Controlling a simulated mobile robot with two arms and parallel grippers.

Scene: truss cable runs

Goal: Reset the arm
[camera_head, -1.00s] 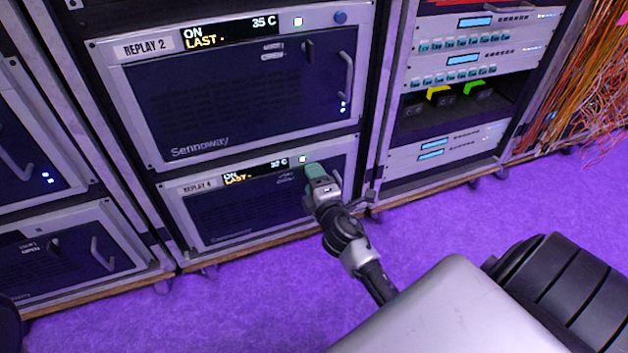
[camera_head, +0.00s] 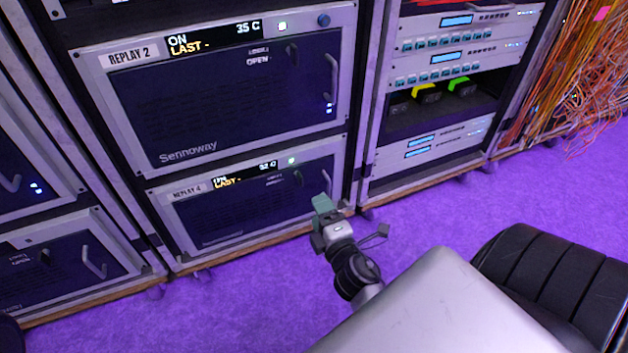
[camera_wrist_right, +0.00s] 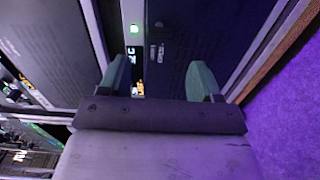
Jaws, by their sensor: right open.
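My right gripper (camera_head: 322,206) has green fingertips and is in front of the lower right corner of the REPLAY 4 unit (camera_head: 250,205) in the head view. In the right wrist view my right gripper (camera_wrist_right: 158,82) shows its two green fingers spread apart with nothing between them. The gripper appears apart from the unit. My left gripper is not in view.
The REPLAY 2 unit (camera_head: 220,95) sits above REPLAY 4 in the rack. A rack with patch panels (camera_head: 450,60) stands to the right, with loose orange cables (camera_head: 575,85) beyond it. Purple floor (camera_head: 440,215) is open in front of the racks.

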